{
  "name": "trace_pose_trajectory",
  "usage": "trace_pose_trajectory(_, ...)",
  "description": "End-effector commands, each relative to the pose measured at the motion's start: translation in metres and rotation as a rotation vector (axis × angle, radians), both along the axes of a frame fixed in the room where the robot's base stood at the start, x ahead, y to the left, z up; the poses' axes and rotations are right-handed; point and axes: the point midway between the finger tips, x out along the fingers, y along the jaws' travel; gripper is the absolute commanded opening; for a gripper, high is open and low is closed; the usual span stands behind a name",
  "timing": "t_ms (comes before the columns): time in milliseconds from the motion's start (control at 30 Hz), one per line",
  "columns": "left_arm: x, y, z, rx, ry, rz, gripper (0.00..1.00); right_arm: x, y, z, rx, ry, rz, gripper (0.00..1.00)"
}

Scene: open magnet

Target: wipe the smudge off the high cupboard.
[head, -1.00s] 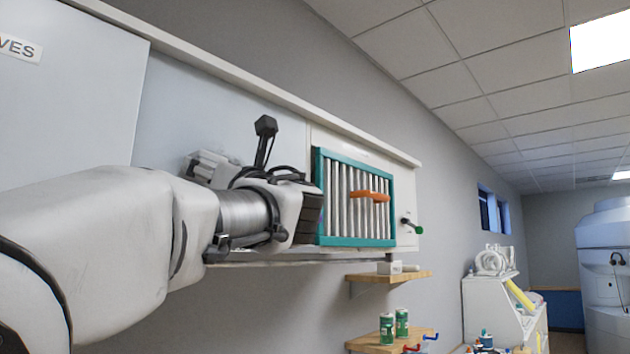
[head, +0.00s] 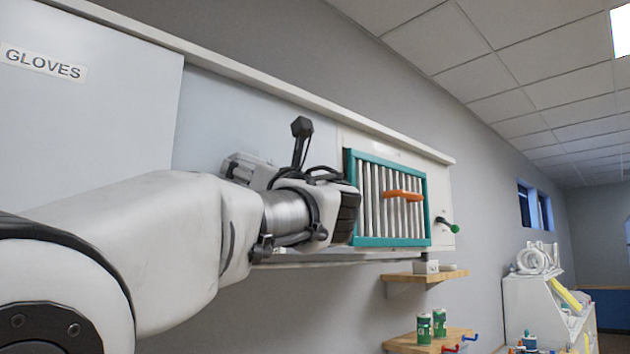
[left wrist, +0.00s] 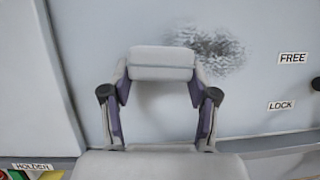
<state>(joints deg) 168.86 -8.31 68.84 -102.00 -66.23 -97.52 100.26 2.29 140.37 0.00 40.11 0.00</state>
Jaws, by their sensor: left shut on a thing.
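The dark grey smudge (left wrist: 207,48) is a speckled patch on the pale cupboard front (left wrist: 260,95), seen in the left wrist view. My left gripper (left wrist: 160,75) is shut on a pale grey pad (left wrist: 160,57), held between its two fingers. In that view the pad overlaps the smudge's lower left side; I cannot tell whether it touches the front. In the head view my left arm reaches across the high cupboard (head: 255,115), and the smudge and pad cannot be made out there. My right gripper is not in view.
A teal-framed slatted panel (head: 390,238) with an orange handle (head: 404,195) is right of my wrist. FREE (left wrist: 293,58) and LOCK (left wrist: 281,105) labels are right of the smudge. Wooden shelves (head: 425,277) with green cans (head: 439,322) are below. A GLOVES door (head: 90,130) is left.

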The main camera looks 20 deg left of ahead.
Motion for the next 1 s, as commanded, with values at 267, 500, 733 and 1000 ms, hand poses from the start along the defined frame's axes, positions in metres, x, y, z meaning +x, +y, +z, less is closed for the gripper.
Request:
trace_pose_trajectory(267, 0.002, 0.005, 0.0, 0.0, 0.0, 0.0, 0.31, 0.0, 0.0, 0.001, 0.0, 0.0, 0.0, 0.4)
trace_pose_trajectory(500, 0.004, 0.01, 0.0, -0.001, 0.0, 0.0, 0.31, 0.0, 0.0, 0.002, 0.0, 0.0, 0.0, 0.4)
trace_pose_trajectory(733, 0.012, 0.007, 0.003, -0.001, 0.001, 0.0, 0.31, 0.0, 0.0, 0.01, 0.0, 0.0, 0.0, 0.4)
trace_pose_trajectory(1000, 0.037, -0.004, 0.003, 0.0, 0.002, 0.0, 0.31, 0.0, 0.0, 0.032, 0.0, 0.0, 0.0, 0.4)
